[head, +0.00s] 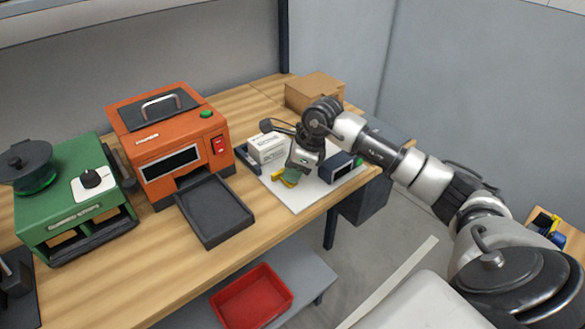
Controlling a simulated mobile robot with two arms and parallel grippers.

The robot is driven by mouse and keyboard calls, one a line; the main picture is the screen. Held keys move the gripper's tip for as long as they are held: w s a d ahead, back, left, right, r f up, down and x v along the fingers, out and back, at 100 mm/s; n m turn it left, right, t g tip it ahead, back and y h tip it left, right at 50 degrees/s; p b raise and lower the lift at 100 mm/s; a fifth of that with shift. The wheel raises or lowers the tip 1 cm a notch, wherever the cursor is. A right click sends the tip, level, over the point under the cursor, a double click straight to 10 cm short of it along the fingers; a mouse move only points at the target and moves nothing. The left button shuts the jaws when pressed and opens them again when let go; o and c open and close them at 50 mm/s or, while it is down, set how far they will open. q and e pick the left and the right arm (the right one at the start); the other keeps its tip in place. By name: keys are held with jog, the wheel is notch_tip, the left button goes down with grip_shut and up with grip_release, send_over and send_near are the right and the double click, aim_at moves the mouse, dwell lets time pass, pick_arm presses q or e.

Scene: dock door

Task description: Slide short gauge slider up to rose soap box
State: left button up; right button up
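My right gripper (289,176) points down over the white board (305,201) on the right part of the wooden bench. A small green and yellow piece (288,178) shows at its fingertips; I cannot tell whether it is held. A white printed carton (267,147) stands on the board, behind and left of the gripper. A dark blue block with a dark face (338,167) is right of the gripper. No label reads clearly, so I cannot tell which piece is the short gauge slider or which box is the rose soap box. My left gripper is out of view.
An orange oven-like machine (177,151) with a dark tray (213,210) in front stands left of the board. A green stove (75,207) is further left. A brown cardboard box (315,91) stands behind. A red bin (251,296) is on the lower shelf.

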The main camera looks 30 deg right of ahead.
grip_shut()
jog(key=shift+w+a+b, duration=0.15)
jog(key=shift+w+b, duration=0.5)
jog(key=shift+w, duration=1.15)
jog(key=o, duration=0.6)
grip_release()
jog(key=shift+s, duration=0.1)
jog(key=shift+c, duration=0.2)
jog(key=b+v, duration=0.1)
jog(key=v, duration=1)
jog(key=shift+f, duration=0.1)
